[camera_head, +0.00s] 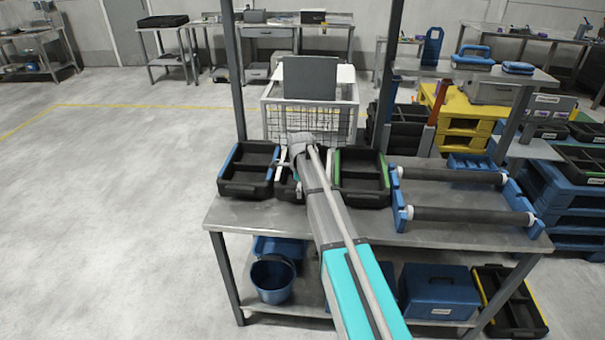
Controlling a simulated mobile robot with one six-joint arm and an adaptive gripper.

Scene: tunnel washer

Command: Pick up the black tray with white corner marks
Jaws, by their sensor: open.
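Three black trays stand in a row along the back of the metal table (255,215). The middle black tray (287,190) is mostly hidden by my arm; a pale strip shows near its left side, but I cannot tell if this is a white corner mark. My gripper (287,165) is over the middle tray, pointing down and open. Its fingertips are too small and covered to tell whether they touch the tray. The left tray (247,188) has blue edges. The right tray (362,197) has green edges and a divider.
A blue frame with two dark rollers (465,214) fills the table's right side. Dark uprights (234,70) rise at the table's back, with a wire basket (311,120) behind. A blue bucket (272,280) and blue toolbox (438,295) sit below. The left floor is clear.

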